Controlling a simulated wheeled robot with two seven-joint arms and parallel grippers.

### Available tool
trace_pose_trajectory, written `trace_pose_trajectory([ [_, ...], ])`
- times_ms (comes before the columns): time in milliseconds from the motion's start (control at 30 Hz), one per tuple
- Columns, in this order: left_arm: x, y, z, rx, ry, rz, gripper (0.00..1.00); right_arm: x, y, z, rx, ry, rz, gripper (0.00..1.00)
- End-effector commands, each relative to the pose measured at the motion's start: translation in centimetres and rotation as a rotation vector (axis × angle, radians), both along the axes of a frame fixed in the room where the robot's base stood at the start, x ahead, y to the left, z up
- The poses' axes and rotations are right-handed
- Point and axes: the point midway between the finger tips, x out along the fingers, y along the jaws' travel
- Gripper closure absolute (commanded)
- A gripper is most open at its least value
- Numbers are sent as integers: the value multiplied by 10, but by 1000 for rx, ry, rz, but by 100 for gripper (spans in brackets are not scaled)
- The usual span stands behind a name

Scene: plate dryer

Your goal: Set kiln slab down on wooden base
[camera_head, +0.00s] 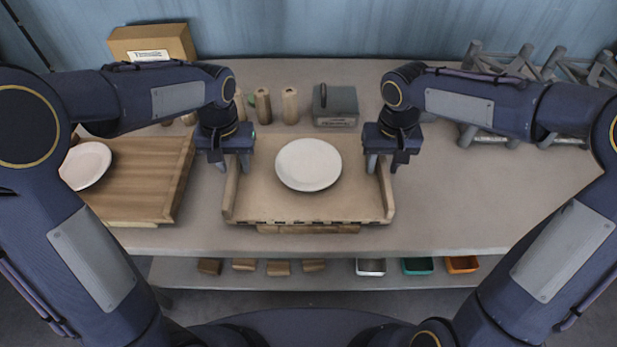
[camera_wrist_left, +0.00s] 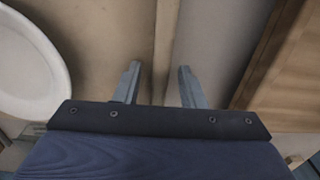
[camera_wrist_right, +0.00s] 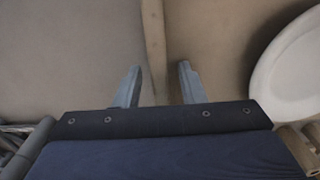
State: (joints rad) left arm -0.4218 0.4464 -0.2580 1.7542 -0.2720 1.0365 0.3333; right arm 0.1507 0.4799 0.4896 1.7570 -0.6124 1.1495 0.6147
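The kiln slab appears to be the tan board (camera_head: 260,207) with raised side rims, in the middle of the table in the head view. A white plate (camera_head: 308,164) lies on it. A strip of wood (camera_head: 308,229), perhaps the wooden base, shows under the slab's front edge; the rest is hidden, and I cannot tell whether they touch. My left gripper (camera_head: 228,163) is at the left rim, its open fingers (camera_wrist_left: 159,76) on either side of it. My right gripper (camera_head: 387,162) is at the right rim, its open fingers (camera_wrist_right: 159,74) likewise straddling it. Gaps show beside the rim in both wrist views.
A brown wooden board (camera_head: 140,180) lies at the left with another white plate (camera_head: 85,165). Wooden cylinders (camera_head: 290,106) and a grey box (camera_head: 335,106) stand behind the slab. A cardboard box (camera_head: 152,42) and grey racks (camera_head: 490,60) are at the back. Table right of the slab is clear.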

Motion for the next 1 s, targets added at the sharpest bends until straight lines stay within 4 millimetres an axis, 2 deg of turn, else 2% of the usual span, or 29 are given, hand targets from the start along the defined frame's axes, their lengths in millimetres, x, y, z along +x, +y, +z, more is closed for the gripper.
trace_pose_trajectory([
  [233,0,0,1,0,0,0,64,0,0,0,0,0,0,64],
  [367,1,0,10,-1,-3,0,64,0,0,0,0,0,0,64],
  [800,1,0,96,-2,-5,0,64,0,0,0,0,0,0,64],
  [1000,0,0,117,0,-1,0,64,0,0,0,0,0,0,64],
])
